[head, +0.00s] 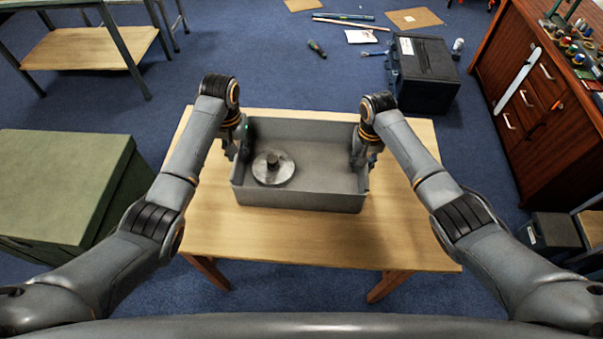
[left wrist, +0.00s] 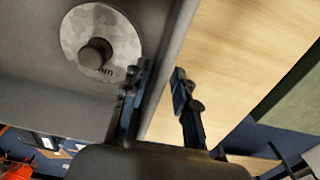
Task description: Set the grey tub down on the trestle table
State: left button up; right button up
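The grey tub (head: 315,197) is over the middle of the trestle table (head: 320,243) and looks level and seated on its top, though its underside is hidden. A round metal disc with a knob (head: 273,168) lies inside at the tub's left; it also shows in the left wrist view (left wrist: 100,45). My left gripper (head: 240,150) is at the tub's left wall. In the left wrist view its fingers (left wrist: 160,88) straddle that wall, with bare wood showing between wall and outer finger. My right gripper (head: 362,158) is at the right wall; its fingers are too small to judge.
A green chest (head: 65,185) stands left of the table. A black case (head: 425,75) is on the blue floor behind right, with tools and boards scattered nearby. A red-brown cabinet (head: 540,100) stands at the right. The table's front strip is clear.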

pick_arm(q)
notch_tip(320, 180, up, 5)
jog(key=shift+r, duration=0.4)
pick_arm(e)
jog(key=shift+r, duration=0.1)
notch_tip(320, 180, up, 12)
jog(key=shift+f, duration=0.1)
dwell(0.5)
